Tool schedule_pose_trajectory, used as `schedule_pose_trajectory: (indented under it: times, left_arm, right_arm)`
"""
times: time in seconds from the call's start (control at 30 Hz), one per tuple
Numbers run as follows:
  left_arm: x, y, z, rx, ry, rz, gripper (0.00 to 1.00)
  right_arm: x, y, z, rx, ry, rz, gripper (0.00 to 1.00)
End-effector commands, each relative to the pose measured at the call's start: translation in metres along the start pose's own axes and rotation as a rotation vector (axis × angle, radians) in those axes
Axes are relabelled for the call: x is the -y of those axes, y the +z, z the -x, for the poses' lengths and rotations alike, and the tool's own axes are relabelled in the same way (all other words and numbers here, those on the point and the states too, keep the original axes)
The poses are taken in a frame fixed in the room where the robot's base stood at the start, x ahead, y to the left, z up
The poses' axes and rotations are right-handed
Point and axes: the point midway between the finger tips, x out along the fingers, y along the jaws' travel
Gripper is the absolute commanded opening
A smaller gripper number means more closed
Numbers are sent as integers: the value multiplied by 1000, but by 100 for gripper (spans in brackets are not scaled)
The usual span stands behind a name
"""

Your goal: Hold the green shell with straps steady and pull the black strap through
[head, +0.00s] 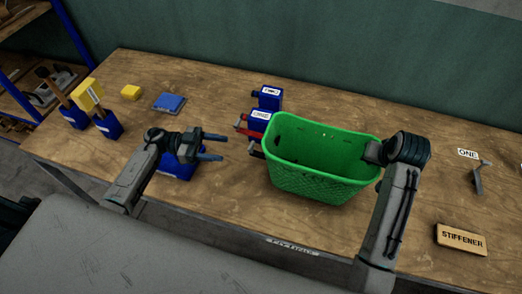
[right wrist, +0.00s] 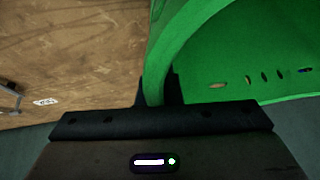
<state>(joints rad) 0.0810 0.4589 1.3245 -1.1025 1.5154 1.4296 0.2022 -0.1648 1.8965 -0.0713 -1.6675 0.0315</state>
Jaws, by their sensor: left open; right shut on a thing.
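The green shell (head: 315,182) stands open side up on the wooden table, right of the middle. My right gripper (head: 372,152) is shut on its right rim; the rim also runs between the jaws in the right wrist view (right wrist: 156,92). Slots show in the shell's inner wall there. My left gripper (head: 217,146) is open and empty, left of the shell and apart from it, with its fingers pointing right. A red piece (head: 244,132) and a dark strap-like piece (head: 257,153) stick out at the shell's left side. I cannot tell for sure which is the black strap.
Labelled blue blocks (head: 268,97) stand behind the shell's left end. A blue holder (head: 178,165) sits under my left gripper. A stiffener sign (head: 461,239) is at right.

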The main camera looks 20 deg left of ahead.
Motion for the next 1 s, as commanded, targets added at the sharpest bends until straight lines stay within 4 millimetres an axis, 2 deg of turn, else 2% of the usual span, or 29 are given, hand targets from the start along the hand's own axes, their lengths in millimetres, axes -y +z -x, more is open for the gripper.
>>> schedule_pose_trajectory:
  times: [0.03, 0.6, 0.8, 1.0]
  left_arm:
    - [0, 4, -8, -4, 0, -2, 55]
    - [1, 3, -88, -4, -2, -3, 55]
    - [-1, 3, -103, -5, 4, -4, 55]
    - [0, 3, -105, -3, 1, -4, 55]
  right_arm:
    - [-2, 20, -18, 51, 2, 0, 0]
    - [-1, 20, -18, 52, 1, 1, 0]
    - [3, 20, -18, 51, -9, -1, 0]
    - [1, 20, -18, 51, -4, -1, 0]
